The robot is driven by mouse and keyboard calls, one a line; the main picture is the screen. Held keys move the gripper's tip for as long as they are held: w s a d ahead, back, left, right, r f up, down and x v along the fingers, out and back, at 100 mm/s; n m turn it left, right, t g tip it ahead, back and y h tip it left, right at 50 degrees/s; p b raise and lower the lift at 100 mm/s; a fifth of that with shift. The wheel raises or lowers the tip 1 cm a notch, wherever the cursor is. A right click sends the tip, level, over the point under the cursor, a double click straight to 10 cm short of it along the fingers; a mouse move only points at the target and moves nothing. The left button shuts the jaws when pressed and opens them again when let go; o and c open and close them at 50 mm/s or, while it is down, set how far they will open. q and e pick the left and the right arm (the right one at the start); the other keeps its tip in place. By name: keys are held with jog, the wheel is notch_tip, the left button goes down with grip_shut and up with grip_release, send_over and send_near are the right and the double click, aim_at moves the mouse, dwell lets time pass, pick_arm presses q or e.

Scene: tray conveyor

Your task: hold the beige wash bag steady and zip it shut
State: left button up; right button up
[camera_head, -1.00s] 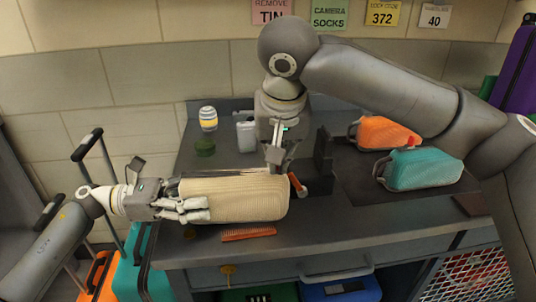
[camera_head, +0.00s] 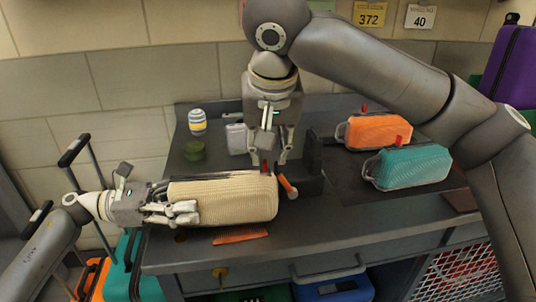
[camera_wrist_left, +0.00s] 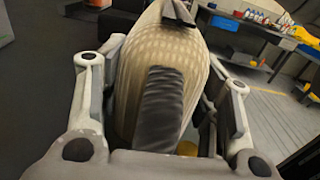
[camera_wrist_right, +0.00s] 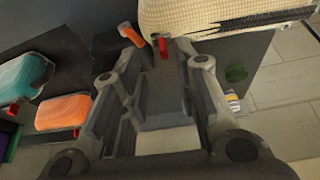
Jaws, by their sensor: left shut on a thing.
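The beige wash bag (camera_head: 235,203) lies lengthwise near the front of the grey table. A dark zip band runs along its top; how far it is open cannot be told. My left gripper (camera_head: 180,212) is shut around the bag's left end; the left wrist view shows the beige body (camera_wrist_left: 165,60) between the fingers, with a dark strap (camera_wrist_left: 160,110). A small red pull tab (camera_head: 264,167) stands at the bag's right end. My right gripper (camera_head: 271,155) is open just above and behind that end. In the right wrist view the tab (camera_wrist_right: 163,47) shows just beyond the fingertips, apparently ungripped.
An orange-and-white item (camera_head: 287,186) lies close to the bag's right end. An orange comb (camera_head: 240,237) lies in front. Orange (camera_head: 380,132) and teal (camera_head: 412,167) bags sit at right. A striped jar (camera_head: 197,122), green container (camera_head: 194,151) and white bottle (camera_head: 236,139) stand behind.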

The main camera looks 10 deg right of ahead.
jog(key=v, duration=0.8)
jog(key=shift+r, duration=0.15)
pick_arm(q)
jog(key=o, duration=1.4)
jog(key=shift+a, duration=0.1)
